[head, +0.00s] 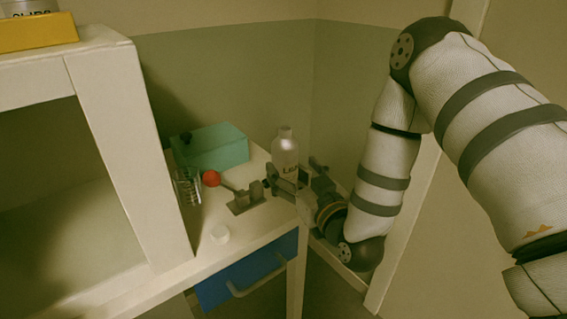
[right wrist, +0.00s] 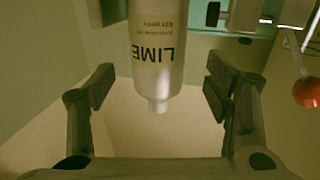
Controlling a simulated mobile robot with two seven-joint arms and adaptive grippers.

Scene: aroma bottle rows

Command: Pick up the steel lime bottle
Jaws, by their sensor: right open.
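The steel lime bottle (head: 285,150) stands upright near the back right corner of the white table, its label partly hidden by my gripper. My right gripper (head: 288,181) is low in front of the bottle, open. In the right wrist view the bottle (right wrist: 157,45) appears upside down, with "LIME" readable. It lies between the lines of the two spread fingers of the right gripper (right wrist: 160,88), with gaps on both sides and no visible contact. My left gripper is not in view.
Left of the bottle are a teal box (head: 222,150), a red ball (head: 210,178), a wire rack (head: 186,188) and a grey metal block (head: 245,201). A white shelf (head: 125,140) borders the left. Walls stand close behind.

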